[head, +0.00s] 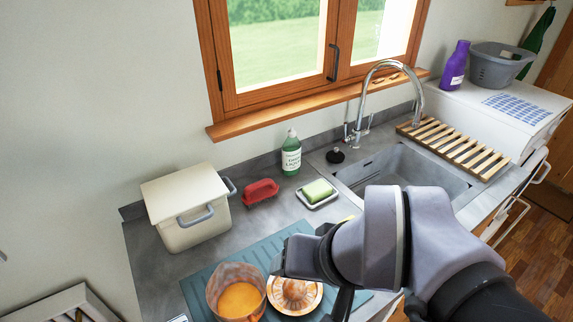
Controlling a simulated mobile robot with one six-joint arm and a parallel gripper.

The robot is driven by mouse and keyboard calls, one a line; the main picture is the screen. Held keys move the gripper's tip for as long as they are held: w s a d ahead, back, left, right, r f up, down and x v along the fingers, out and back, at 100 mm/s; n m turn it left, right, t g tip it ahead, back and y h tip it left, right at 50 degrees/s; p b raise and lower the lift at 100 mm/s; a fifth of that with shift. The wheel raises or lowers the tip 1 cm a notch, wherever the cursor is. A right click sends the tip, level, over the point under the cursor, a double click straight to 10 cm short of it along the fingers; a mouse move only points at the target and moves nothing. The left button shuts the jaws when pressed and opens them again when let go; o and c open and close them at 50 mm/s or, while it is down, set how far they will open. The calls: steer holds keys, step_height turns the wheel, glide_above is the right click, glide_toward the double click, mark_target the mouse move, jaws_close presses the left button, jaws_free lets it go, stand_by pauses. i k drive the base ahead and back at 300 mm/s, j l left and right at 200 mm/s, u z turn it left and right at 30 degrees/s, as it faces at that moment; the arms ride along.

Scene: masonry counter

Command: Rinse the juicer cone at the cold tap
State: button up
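The juicer cone (292,288), orange and ribbed, sits in a pale round dish on the teal ribbed mat (207,277). My gripper (304,264) is low over the mat, right at the cone and partly in front of it. My wrist hides most of its fingers, so I cannot tell whether it is open, shut or touching the cone. The tap (378,75) is a tall curved chrome faucet behind the grey sink basin (385,172). No water shows at its spout. My arm covers the front part of the sink.
A jug (224,282) of orange juice stands left of the cone, close by. Behind are a cream bin (187,222), a red brush (261,191), a green soap bottle (291,157) and soap on a dish (318,192). A wooden rack (453,143) lies right of the basin.

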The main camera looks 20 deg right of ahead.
mark_target(366, 131)
steer(key=k+l+z, duration=0.1)
steer(key=l, duration=0.2)
steer(key=k+l+z, duration=0.15)
steer(key=l, duration=0.15)
steer(key=l+z, duration=0.1)
steer(key=l, duration=0.25)
steer(key=i+l+z, duration=0.35)
steer(key=i+l, duration=0.2)
steer(key=i+l+z, duration=0.4)
steer(key=i+l, duration=0.25)
